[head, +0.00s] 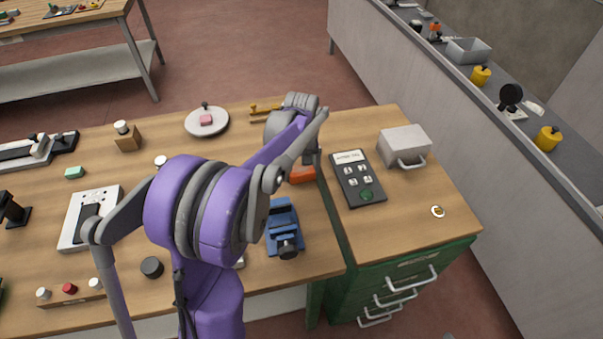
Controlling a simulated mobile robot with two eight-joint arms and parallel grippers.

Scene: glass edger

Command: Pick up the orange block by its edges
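The orange block (302,175) lies on the wooden bench top, left of the dark control panel and behind the blue vise. My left arm reaches across the bench, and its gripper (311,159) points down just above and behind the block. The wrist and forearm cover part of the block and most of the fingers. I cannot tell whether the fingers touch the block or how far apart they are. My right gripper is not in view.
The blue vise (284,228) stands in front of the block. The control panel (358,178) lies to its right, with a grey box (404,146) beyond. A round white plate (206,120) with a pink block is behind left. The bench's front right is mostly clear.

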